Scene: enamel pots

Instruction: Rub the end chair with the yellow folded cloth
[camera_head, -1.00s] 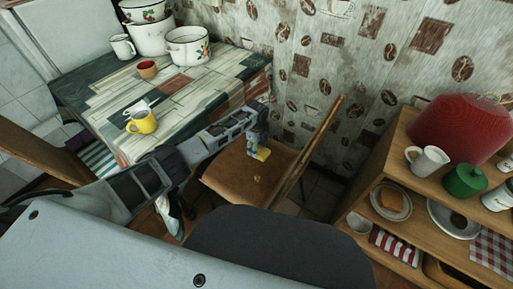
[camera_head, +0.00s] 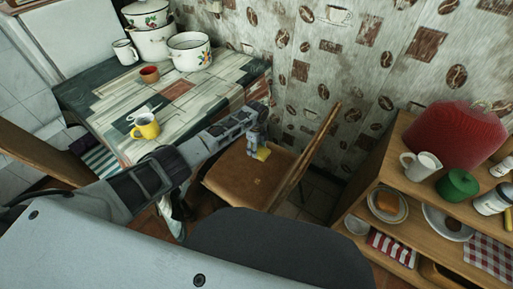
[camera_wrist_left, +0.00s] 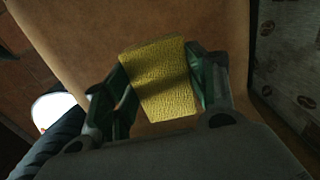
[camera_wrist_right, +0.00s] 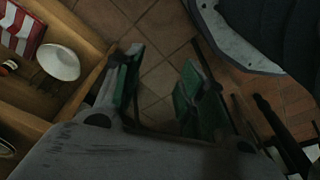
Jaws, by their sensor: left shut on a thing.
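The yellow folded cloth (camera_wrist_left: 160,80) is between the fingers of my left gripper (camera_wrist_left: 160,92), which is shut on it. In the head view the cloth (camera_head: 262,154) shows as a small yellow patch at the brown seat of the end chair (camera_head: 228,182). The cloth is at the seat surface, near the backrest side; I cannot tell for sure whether it touches. The chair's wooden backrest (camera_head: 307,155) rises to the right of the gripper. My right gripper (camera_wrist_right: 158,90) is open and empty above the tiled floor, seen only in its wrist view.
A wooden shelf (camera_head: 400,232) with dishes stands at the right. The patterned wall is close behind the chair.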

